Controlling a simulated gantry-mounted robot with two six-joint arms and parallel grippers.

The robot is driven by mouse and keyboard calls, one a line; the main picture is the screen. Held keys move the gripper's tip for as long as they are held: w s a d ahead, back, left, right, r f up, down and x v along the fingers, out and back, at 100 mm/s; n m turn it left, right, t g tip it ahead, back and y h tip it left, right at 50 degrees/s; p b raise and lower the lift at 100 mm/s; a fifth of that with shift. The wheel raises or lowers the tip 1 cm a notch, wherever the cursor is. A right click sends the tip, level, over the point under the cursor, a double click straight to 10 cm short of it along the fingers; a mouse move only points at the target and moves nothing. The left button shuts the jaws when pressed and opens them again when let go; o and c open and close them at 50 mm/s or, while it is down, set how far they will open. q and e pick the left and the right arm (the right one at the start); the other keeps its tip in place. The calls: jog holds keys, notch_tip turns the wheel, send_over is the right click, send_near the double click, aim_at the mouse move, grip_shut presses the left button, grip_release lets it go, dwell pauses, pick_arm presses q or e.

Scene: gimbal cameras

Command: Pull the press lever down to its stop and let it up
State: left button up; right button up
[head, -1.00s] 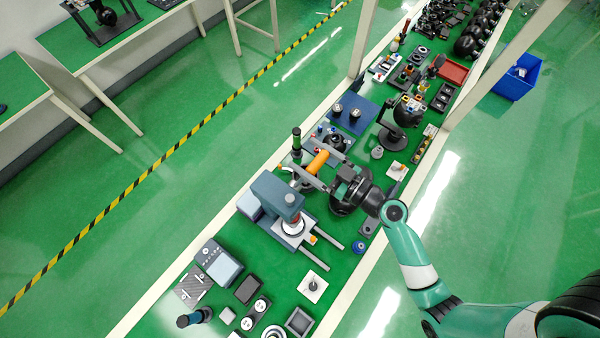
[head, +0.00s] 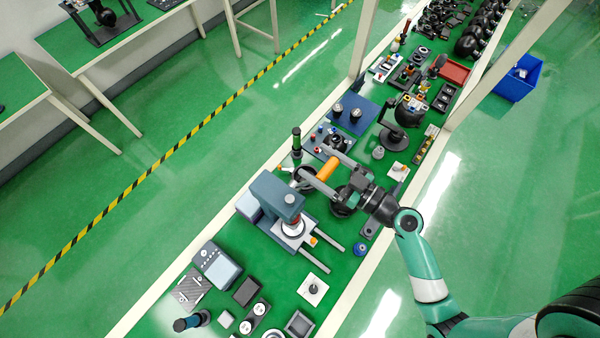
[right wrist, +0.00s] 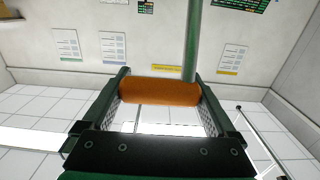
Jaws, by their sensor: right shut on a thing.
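The press (head: 277,198) is a blue-grey body with a column and a pale round plate, standing on the green bench. The orange lever grip (head: 327,168) is up beside the press, to its upper right in the head view. My right gripper (head: 326,171) is shut on this grip, one finger at each end. In the right wrist view, the orange grip (right wrist: 161,92) lies crosswise between the fingertips. The lever's joint to the press is hard to make out behind the gripper. My left gripper is not in view.
A blue board (head: 352,114) and a dark lamp-like stand (head: 392,130) are further along the bench. A grey box with a screen (head: 217,265) and small parts lie at the near end.

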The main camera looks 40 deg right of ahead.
jog(key=shift+r, duration=0.2)
jog(key=shift+s+d+f+b, duration=0.1)
jog(key=shift+s+f+b, duration=0.35)
jog(key=shift+s+b, duration=0.3)
jog(key=shift+s+f+b, duration=0.15)
jog(key=shift+s+b, duration=0.1)
jog(key=shift+b, duration=0.05)
jog(key=shift+s, duration=0.25)
